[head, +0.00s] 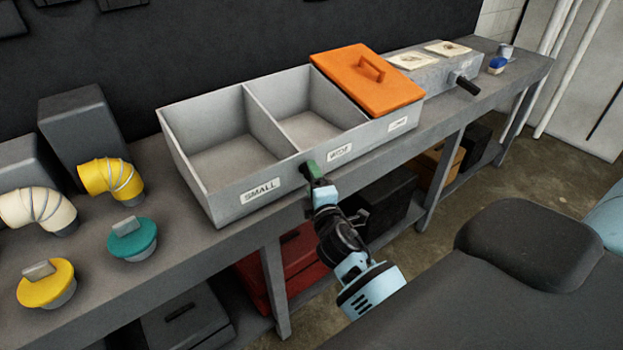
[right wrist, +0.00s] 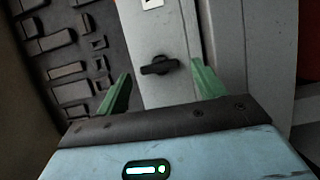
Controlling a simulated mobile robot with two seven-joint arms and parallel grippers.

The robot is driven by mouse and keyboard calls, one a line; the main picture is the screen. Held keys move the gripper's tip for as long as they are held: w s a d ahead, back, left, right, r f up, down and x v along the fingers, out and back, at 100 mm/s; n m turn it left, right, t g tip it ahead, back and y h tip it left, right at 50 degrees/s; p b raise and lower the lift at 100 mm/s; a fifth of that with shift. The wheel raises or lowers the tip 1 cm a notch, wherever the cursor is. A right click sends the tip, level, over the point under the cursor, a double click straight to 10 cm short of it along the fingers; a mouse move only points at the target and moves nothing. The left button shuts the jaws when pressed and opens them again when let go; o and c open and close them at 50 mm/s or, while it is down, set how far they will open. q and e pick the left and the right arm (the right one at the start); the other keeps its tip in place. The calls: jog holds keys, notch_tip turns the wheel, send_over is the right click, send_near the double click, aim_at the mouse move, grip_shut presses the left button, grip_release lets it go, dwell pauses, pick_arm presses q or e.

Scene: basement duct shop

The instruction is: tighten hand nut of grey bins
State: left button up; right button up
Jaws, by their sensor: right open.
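The grey bins (head: 237,207) stand on the bench as one long box with compartments. Labels on the front include SMALL and a second, smaller-looking one. The right compartment is covered by an orange lid (head: 350,80). In the right wrist view, a black hand nut (right wrist: 158,66) sits on the grey front face. My right gripper (head: 311,170) is at the bins' front wall. Its green fingers are open, one on each side of the nut with gaps. My left gripper is not in view.
A grey block (head: 432,72) with a black handle (head: 467,85) stands right of the bins. A teal capped fitting (head: 132,240), a yellow one (head: 45,284) and elbow ducts (head: 110,179) stand left. The bench front edge and lower shelf lie below my right arm.

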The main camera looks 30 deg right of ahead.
jog(key=v, duration=0.6)
jog(key=shift+s, duration=0.15)
dwell(0.3)
jog(key=s+a+f+m+g+y, duration=0.2)
jog(key=s+a+f+m, duration=0.2)
jog(key=s+f, duration=0.4)
jog(key=s+a+f+m+g+y, duration=0.3)
jog(key=s+f, duration=0.5)
jog(key=s, duration=0.4)
jog(key=s+a+f+m+g+y, duration=0.2)
jog(key=s+a+f+m+g, duration=0.1)
jog(key=s+f, duration=0.5)
jog(key=shift+s+a+f+m+y, duration=0.35)
jog(key=shift+s+a+m, duration=0.45)
jog(key=shift+s+m, duration=0.3)
